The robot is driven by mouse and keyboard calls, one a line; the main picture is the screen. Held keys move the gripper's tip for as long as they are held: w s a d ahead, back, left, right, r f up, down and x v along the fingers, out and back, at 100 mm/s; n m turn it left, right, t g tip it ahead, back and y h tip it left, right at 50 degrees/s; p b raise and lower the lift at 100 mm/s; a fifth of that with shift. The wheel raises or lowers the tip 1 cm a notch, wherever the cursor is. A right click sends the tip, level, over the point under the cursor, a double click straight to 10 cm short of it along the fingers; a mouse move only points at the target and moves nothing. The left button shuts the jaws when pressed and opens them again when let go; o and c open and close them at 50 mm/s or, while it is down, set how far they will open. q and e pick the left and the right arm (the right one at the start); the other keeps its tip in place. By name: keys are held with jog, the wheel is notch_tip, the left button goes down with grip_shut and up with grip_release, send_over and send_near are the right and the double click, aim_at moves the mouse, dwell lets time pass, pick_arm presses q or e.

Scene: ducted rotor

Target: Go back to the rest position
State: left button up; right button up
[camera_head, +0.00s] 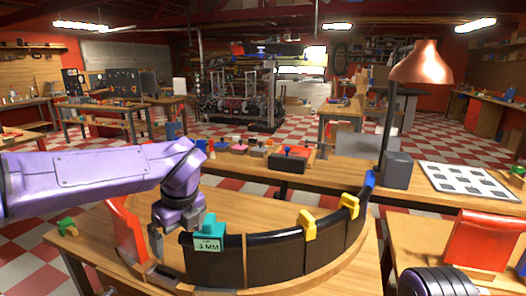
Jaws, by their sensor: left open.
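My left arm comes in from the left. Its left gripper (171,243) points down, open, at the left end of the curved black duct wall (274,256) on the wooden table. Whether the fingers touch anything is hard to tell. A red upright piece (127,232) stands left of the gripper. My right gripper is out of view.
A long bench (337,170) behind holds a dark box (287,163), a grey block (397,170), a copper lamp (421,64) and a white sheet with dark squares (468,181). A red panel (481,240) stands on the right table. A green piece (67,226) lies at the left table edge.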

pick_arm(q)
jog(key=w+a+f+m+t+y, duration=0.2)
jog(key=a+f+m+t+y, duration=0.25)
jog(key=a+f+m, duration=0.6)
jog(key=s+d+f+m+t, duration=0.1)
jog(key=s+f+m, duration=0.2)
jog(key=f+m, duration=0.45)
jog(key=s+d+f+m+t, duration=0.1)
jog(key=s+f+m, duration=0.1)
jog(key=f+m, duration=0.6)
jog(key=s+a+f+m+g+h, duration=0.1)
jog(key=s+f+m, duration=0.3)
jog(key=s, duration=0.6)
jog(key=s+a+f+m+g+h, duration=0.1)
jog(key=s+f+m, duration=0.4)
jog(key=s, duration=0.5)
jog(key=s+a+f+m+g+h, duration=0.1)
jog(key=s+f+m+g, duration=0.2)
jog(key=s, duration=0.7)
notch_tip(320, 180, down, 4)
jog(key=shift+a+f+m, duration=0.15)
jog(key=shift+f+m, duration=0.05)
jog(key=shift+m, duration=0.9)
jog(key=shift+w+h, duration=0.1)
jog(key=shift+h, duration=0.15)
